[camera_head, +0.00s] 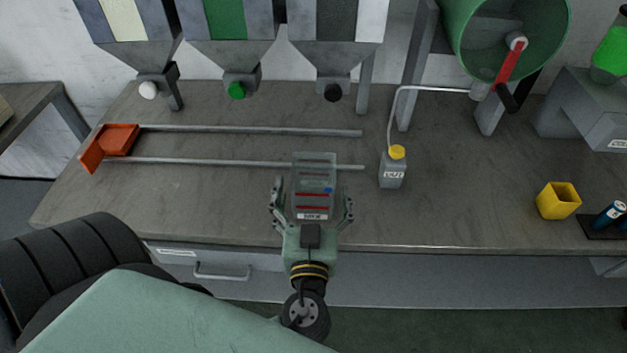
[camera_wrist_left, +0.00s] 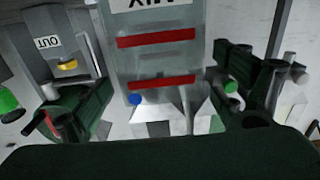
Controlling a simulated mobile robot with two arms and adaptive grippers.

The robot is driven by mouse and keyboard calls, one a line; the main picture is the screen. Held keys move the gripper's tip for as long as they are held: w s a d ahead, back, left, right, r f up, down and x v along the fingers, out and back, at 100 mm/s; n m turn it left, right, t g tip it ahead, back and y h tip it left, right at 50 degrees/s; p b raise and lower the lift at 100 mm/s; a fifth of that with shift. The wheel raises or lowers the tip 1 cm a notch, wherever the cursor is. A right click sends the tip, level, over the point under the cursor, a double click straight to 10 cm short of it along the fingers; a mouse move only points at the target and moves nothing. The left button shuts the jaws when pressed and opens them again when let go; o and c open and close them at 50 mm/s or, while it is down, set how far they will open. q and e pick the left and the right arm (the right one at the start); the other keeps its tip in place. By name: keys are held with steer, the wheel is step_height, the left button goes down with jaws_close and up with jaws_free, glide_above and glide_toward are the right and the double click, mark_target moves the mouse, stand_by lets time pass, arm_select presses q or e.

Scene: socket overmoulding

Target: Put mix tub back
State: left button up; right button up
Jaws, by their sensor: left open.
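The mix tub (camera_head: 314,172) is a clear grey container with red lines, a blue dot and a MIX label. It stands on the bench near the front edge, by the right end of the rails. My left gripper (camera_head: 312,194) is open, with one finger on each side of the tub. In the left wrist view the tub (camera_wrist_left: 155,62) sits between the spread fingers, with a visible gap on both sides. I cannot tell whether either finger touches it in the head view. My right gripper is not in view.
Two metal rails (camera_head: 250,131) run left to an orange chute piece (camera_head: 118,140). A small yellow-capped can (camera_head: 393,175) stands right of the tub. A yellow cup (camera_head: 558,201) is farther right. Hoppers (camera_head: 228,50) and a green drum (camera_head: 470,40) are behind. Bench between can and cup is clear.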

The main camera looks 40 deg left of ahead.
arm_select(q)
steer(key=b+v, duration=0.2)
steer(key=v, duration=0.5)
